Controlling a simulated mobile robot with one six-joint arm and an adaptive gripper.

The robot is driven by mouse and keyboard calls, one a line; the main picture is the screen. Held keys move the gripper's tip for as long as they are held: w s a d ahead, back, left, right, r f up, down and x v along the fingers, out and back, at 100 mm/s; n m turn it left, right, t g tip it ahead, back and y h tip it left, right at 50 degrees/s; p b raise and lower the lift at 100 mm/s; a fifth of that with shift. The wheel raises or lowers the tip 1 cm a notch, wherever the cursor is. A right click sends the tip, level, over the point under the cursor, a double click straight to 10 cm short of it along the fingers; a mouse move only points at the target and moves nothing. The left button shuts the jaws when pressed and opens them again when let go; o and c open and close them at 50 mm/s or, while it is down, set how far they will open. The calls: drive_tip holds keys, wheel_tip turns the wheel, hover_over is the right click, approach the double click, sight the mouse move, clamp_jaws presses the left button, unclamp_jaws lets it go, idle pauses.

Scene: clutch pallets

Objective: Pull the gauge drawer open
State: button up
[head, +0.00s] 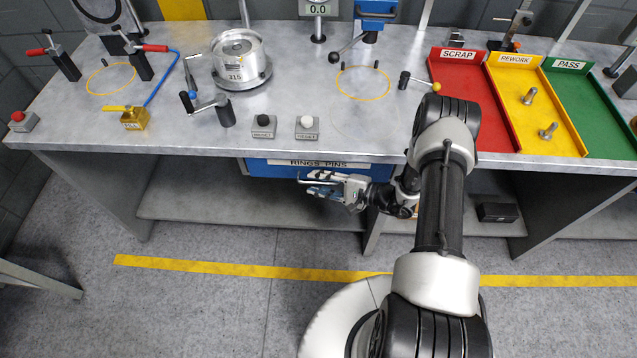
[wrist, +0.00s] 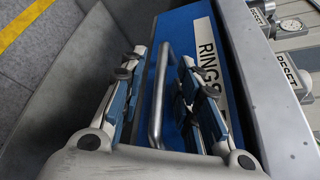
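The gauge drawer (head: 262,168) has a blue front with a white label reading "RINGS PINS", under the bench top's front edge. In the head view its lower front is partly hidden by my gripper (head: 317,183). In the wrist view the blue drawer front (wrist: 188,28) carries a grey bar handle (wrist: 157,105). My gripper (wrist: 156,72) is open, with one finger on each side of the handle. The handle lies between the fingers, with a visible gap on both sides. The drawer front sits about level with the bench edge and looks closed.
The bench top (head: 310,100) overhangs the drawer. Two button boxes, black (head: 263,126) and white (head: 307,127), stand above it. A lower shelf (head: 200,203) and bench leg (head: 376,232) are near my gripper. The floor in front is clear, with a yellow line (head: 220,268).

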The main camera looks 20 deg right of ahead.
drive_tip(key=shift+w+a, duration=0.1)
drive_tip(key=shift+w, duration=0.05)
drive_tip(key=shift+c, duration=0.2)
clamp_jaws()
idle(0.6)
